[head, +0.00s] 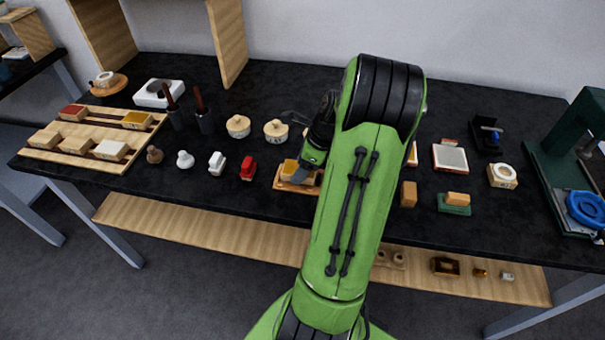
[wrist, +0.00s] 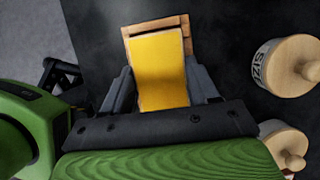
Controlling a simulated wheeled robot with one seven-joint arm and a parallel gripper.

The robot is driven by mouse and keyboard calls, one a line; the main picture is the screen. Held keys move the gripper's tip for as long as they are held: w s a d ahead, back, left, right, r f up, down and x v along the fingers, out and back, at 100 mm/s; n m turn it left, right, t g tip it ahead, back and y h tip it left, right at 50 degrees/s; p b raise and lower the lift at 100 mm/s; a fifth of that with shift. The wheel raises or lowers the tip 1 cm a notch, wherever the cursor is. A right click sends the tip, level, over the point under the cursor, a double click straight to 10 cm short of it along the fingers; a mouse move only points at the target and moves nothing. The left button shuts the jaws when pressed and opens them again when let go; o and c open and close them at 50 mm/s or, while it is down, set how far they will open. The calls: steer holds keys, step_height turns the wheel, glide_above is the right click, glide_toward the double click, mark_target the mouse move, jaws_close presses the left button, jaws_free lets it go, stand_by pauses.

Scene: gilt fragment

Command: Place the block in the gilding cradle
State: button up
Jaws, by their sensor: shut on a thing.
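The block (wrist: 159,72), with a flat yellow top, sits between the two grey fingers of my gripper (wrist: 163,88) in the wrist view. The fingers are shut on its sides. In the head view the block (head: 289,168) shows as a yellow patch left of my gripper (head: 303,173). A light wooden tray (head: 283,184), apparently the gilding cradle, lies directly below; its wooden edge (wrist: 153,25) shows beyond the block's far end in the wrist view. I cannot tell whether the block rests in it or hangs just above. My arm hides the right part.
Lidded jars (head: 238,126) stand behind, near my gripper; one (wrist: 287,65) is close on the right in the wrist view. A red stamp-like piece (head: 248,168) stands just left of the cradle. A wooden board (head: 88,160) with several blocks lies far left; a green press (head: 570,165) stands far right.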

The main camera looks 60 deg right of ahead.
steer(key=shift+w+f, duration=0.1)
steer(key=shift+f, duration=0.55)
steer(key=shift+r, duration=0.15)
steer(key=o, duration=1.1)
steer(key=shift+c, duration=0.2)
